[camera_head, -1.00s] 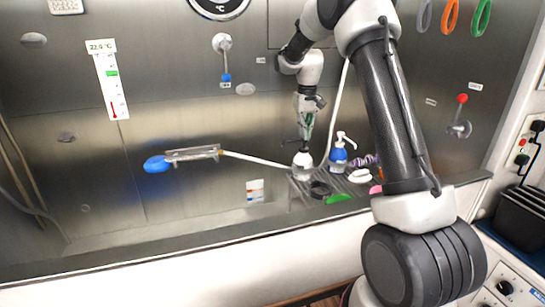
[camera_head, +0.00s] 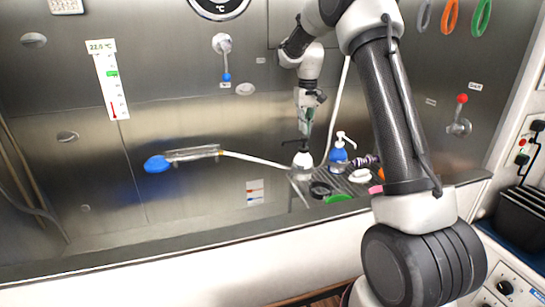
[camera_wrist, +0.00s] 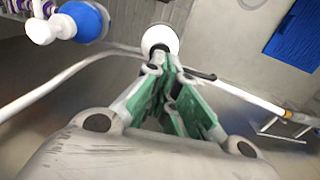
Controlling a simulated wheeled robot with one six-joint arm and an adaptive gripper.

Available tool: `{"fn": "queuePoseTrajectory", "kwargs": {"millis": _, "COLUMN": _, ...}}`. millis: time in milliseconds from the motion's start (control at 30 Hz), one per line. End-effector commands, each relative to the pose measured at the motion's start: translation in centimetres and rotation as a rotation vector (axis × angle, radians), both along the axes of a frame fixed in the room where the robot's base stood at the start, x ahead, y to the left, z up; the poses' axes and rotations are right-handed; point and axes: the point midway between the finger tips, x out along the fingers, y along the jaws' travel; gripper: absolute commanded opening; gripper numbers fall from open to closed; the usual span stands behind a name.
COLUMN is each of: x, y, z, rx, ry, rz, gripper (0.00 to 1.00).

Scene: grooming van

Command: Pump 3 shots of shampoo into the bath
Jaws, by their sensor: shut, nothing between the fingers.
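My gripper (camera_head: 304,132) is shut and empty, pointing down right over the black pump. In the wrist view my green-padded fingers (camera_wrist: 170,75) meet over the bottle's white round top (camera_wrist: 160,39), and the black spout sticks out to the right. Whether the fingertips touch the pump is hidden. The steel bath (camera_head: 150,232) lies below, its floor mostly behind the front wall.
The grey rack (camera_head: 300,196) also holds a black ring (camera_head: 320,190), a green item (camera_head: 338,198) and a white item (camera_head: 360,176). A white hose runs left to a blue-ended sprayer (camera_head: 157,164). The bath's left side is open.

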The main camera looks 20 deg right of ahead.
Motion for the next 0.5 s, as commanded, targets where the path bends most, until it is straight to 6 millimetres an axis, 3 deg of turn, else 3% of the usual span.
{"fn": "queuePoseTrajectory", "kwargs": {"millis": 500, "x": 0.0, "y": 0.0, "z": -1.9, "rx": 0.000, "ry": 0.002, "rz": 0.000, "gripper": 0.00}}
